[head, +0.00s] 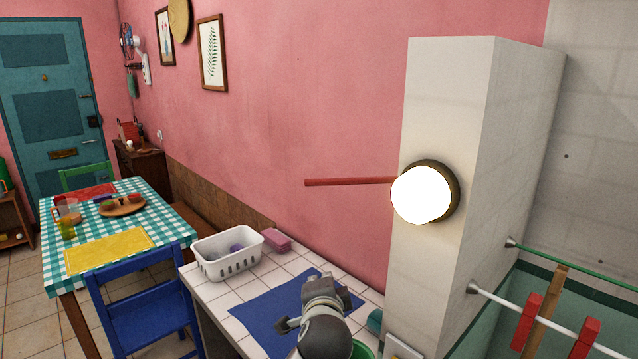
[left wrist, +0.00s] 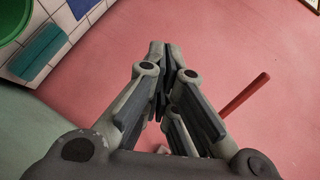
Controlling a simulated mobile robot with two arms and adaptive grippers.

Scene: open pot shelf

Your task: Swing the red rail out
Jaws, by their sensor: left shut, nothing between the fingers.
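The red rail (head: 345,182) is a thin bar sticking out level to the left from beside the white pillar, in front of the pink wall. Its right end is hidden behind the round lamp and pillar edge. My left gripper (head: 322,284) is low in the head view, over the counter, below the rail and apart from it. In the left wrist view the gripper's fingers (left wrist: 166,58) are shut with nothing between them. The rail (left wrist: 245,93) shows there to the right of the fingers, its free end at the upper right. My right gripper is not in view.
A glowing round lamp (head: 422,194) juts from the white pillar (head: 450,90). The tiled counter holds a white basket (head: 228,268), a pink block (head: 276,240) and a blue mat (head: 262,310). Rails with red clips (head: 528,322) stand at the right. The space left of the rail is clear.

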